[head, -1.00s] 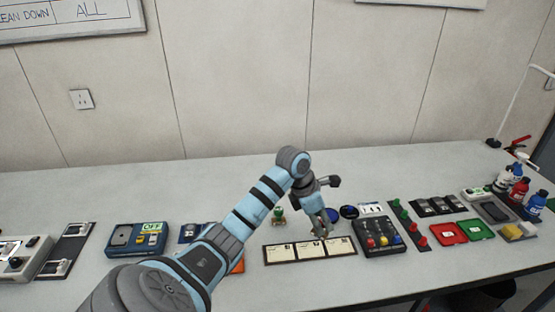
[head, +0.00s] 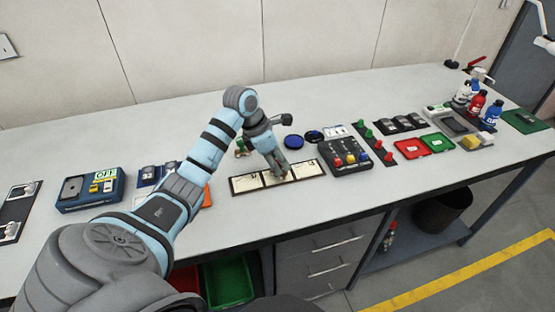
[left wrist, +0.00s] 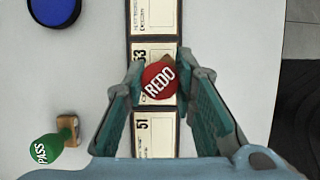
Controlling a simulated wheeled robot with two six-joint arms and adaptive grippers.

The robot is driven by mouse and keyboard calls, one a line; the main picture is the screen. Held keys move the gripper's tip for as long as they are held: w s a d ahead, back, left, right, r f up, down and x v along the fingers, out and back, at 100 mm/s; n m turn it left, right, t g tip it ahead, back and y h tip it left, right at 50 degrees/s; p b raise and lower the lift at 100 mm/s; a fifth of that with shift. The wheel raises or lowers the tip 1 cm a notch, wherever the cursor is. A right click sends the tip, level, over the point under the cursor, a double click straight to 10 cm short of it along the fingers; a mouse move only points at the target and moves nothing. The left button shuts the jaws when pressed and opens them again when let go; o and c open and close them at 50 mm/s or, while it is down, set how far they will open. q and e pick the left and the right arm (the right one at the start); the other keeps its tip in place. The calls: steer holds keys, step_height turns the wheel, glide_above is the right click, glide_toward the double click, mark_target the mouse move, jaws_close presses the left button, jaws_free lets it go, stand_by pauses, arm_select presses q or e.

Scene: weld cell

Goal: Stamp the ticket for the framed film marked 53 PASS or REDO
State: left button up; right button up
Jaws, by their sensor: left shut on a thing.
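My left gripper (head: 281,176) is shut on the red REDO stamp (left wrist: 158,80), which sits between its fingers (left wrist: 160,92) in the left wrist view. The stamp is over the middle ticket, marked 53 (left wrist: 152,51), and covers part of it. Whether the stamp touches the ticket is hidden. The ticket marked 51 (left wrist: 153,135) adjoins it. The ticket strip (head: 247,183) lies along the front of the bench. The green PASS stamp (left wrist: 47,148), with a wooden base, lies apart to the left; it also shows in the head view (head: 240,148). My right gripper is out of view.
A blue round pad (head: 293,141) lies behind the strip, also in the left wrist view (left wrist: 55,10). A dark box with coloured knobs (head: 345,155) stands right of the strip. Red (head: 409,149) and green (head: 438,142) trays and bottles (head: 475,103) are farther right. The bench's back is clear.

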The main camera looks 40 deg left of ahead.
arm_select(q)
steer(key=shift+f+b, duration=0.4)
steer(key=shift+f, duration=0.2)
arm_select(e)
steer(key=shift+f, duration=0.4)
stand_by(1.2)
arm_select(q)
steer(key=shift+r, duration=0.1)
step_height(320, 180, up, 7)
steer(key=p, duration=0.6)
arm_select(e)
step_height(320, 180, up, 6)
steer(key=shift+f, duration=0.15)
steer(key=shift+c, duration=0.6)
arm_select(q)
steer(key=shift+s, duration=0.1)
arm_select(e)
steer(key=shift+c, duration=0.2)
